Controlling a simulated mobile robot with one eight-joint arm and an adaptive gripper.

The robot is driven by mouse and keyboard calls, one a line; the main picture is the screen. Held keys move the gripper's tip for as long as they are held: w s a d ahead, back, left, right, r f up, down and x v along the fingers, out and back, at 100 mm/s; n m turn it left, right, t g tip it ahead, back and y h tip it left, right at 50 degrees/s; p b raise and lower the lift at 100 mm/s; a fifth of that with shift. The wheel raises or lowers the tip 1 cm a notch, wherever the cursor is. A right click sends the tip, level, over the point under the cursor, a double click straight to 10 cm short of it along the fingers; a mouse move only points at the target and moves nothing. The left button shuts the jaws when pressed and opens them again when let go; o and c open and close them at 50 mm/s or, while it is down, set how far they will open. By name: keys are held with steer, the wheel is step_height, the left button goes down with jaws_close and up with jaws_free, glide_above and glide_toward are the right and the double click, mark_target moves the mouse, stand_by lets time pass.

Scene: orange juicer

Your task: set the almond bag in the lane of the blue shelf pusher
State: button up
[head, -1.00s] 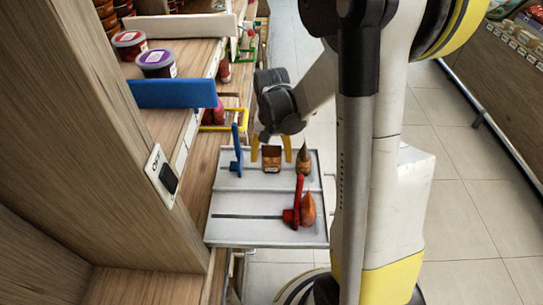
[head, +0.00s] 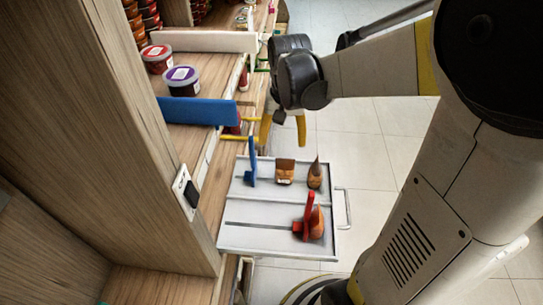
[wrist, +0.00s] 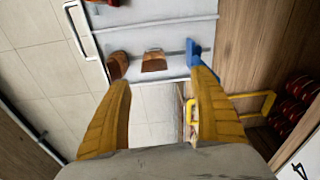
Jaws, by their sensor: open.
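The small brown bag with a pale label (head: 285,172), which I take to be the almond bag, stands on the grey pull-out tray (head: 265,210). It is in the back lane, between the blue shelf pusher (head: 252,163) and a pointed brown bag (head: 315,173). The wrist view shows the brown bag (wrist: 154,61), with the blue pusher (wrist: 193,54) to its right and a small gap between them. My gripper (head: 283,132) is open and empty, behind and above the bag, clear of it. Both yellow fingers show in the wrist view (wrist: 162,80).
A red pusher (head: 308,216) with an orange-brown bag (head: 319,222) stands in the tray's front lane. A wooden shelf wall (head: 110,130) is at the left. Tubs (head: 181,80) stand behind a blue board (head: 197,111). Open floor (head: 360,140) lies right of the tray.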

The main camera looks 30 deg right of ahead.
steer(key=s+a+r+n+t, duration=0.5)
steer(key=s+a+r+t, duration=0.1)
steer(key=s+a, duration=0.4)
steer(key=shift+a+r+n, duration=0.15)
steer(key=shift+a+n, duration=0.15)
steer(key=shift+n, duration=0.1)
